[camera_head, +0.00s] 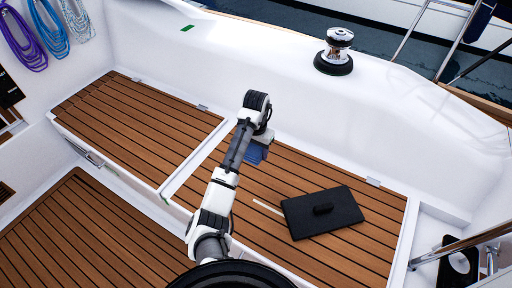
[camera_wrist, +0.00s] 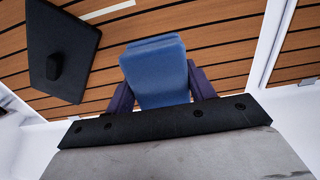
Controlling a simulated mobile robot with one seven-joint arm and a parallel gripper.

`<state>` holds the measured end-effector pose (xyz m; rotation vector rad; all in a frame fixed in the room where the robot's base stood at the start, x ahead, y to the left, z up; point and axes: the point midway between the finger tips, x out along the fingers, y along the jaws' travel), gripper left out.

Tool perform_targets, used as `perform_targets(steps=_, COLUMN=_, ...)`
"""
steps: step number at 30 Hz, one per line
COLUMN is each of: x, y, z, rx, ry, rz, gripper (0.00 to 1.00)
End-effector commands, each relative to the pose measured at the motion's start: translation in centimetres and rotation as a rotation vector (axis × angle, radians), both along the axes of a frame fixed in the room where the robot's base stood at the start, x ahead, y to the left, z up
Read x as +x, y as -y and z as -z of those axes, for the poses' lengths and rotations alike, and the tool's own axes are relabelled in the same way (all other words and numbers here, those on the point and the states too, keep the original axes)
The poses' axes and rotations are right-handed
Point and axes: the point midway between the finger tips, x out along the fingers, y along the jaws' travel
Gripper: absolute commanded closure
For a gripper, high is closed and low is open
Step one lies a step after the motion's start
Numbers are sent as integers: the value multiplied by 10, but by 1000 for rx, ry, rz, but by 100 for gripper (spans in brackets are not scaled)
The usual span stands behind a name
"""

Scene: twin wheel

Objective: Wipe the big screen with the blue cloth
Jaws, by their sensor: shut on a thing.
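My gripper (camera_head: 258,146) is shut on the blue cloth (camera_wrist: 155,72), which is a folded block held between the two dark fingers. The cloth also shows under the end of my arm in the head view (camera_head: 256,155). It is over the slatted wooden seat, and I cannot tell its exact height. A black flat rectangular panel (camera_head: 345,216) with a small raised black grip lies on the seat, to the right of my gripper. The panel also shows at upper left in the wrist view (camera_wrist: 80,40). I cannot make out an uncovered big screen in either view.
A pale thin strip (camera_head: 268,207) lies on the wooden seat (camera_head: 250,220) beside the panel. A chrome winch (camera_head: 338,50) stands on the white coaming. Coiled ropes (camera_head: 55,30) hang at upper left. A steel rail (camera_head: 455,250) is at lower right. The left bench (camera_head: 140,125) is clear.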

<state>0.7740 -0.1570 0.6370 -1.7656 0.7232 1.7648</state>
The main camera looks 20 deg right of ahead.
Motion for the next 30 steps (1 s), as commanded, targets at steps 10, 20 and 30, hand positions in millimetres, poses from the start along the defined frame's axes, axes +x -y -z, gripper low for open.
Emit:
perform_targets(steps=10, x=0, y=0, z=19, rx=1, ry=-1, rz=0, gripper=64)
perform_targets(steps=20, x=0, y=0, z=35, rx=0, ry=-1, rz=1, gripper=64)
perform_targets(steps=30, x=0, y=0, z=53, rx=1, ry=-1, rz=0, gripper=64)
